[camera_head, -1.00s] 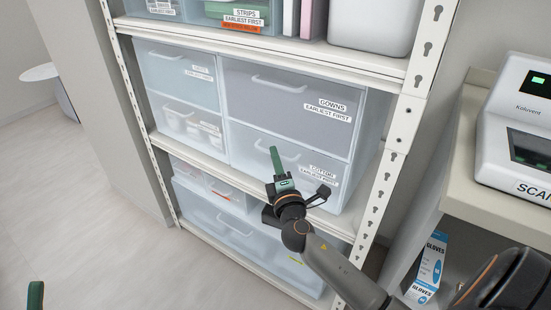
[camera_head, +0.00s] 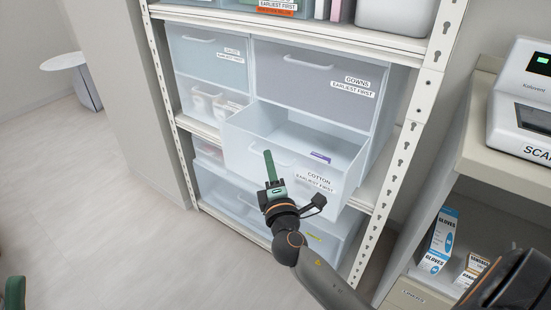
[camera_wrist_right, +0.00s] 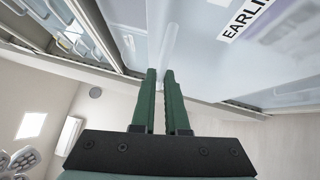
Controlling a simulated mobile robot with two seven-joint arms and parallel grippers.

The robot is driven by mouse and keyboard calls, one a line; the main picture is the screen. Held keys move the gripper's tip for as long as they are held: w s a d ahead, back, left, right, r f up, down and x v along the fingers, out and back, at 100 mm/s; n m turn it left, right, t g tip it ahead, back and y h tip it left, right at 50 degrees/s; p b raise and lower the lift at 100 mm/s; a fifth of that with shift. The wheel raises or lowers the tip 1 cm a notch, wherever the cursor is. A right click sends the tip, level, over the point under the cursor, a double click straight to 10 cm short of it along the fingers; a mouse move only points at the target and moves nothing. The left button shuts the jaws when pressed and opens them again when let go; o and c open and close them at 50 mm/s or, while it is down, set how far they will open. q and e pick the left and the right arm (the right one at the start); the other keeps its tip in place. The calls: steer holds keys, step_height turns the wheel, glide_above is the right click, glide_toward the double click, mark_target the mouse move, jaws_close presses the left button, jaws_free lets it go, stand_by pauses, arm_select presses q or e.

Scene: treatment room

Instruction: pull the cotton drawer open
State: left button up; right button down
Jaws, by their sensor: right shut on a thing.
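The cotton drawer (camera_head: 240,147) is a translucent drawer with a white label reading COTTON, EARLIEST FIRST. It stands well out of the shelf unit, and its inside shows with a small purple-marked item (camera_head: 320,157) in it. My right gripper (camera_head: 270,166) is at the drawer's front, at its white handle (camera_head: 285,158). In the right wrist view the green fingers (camera_wrist_right: 160,85) are close together on the pale handle bar (camera_wrist_right: 168,45). The end of my left gripper (camera_head: 14,290) shows at the lower left edge; its jaws cannot be made out.
The gowns drawer (camera_head: 315,80) above is shut, as is the upper left drawer (camera_head: 208,52). The rack's white post (camera_head: 405,150) stands right of the drawer. Floor at left is clear.

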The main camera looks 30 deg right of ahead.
arm_select(q)
steer(key=shift+w+f+b, duration=0.15)
steer(key=shift+f+b, duration=0.3)
steer(key=shift+f, duration=0.3)
arm_select(e)
steer(key=s+a, duration=0.2)
steer(key=a, duration=0.4)
steer(key=shift+s, duration=0.2)
steer(key=c, duration=0.9)
jaws_free()
arm_select(q)
steer(key=shift+a+f, duration=0.1)
arm_select(e)
steer(key=shift+d, duration=0.1)
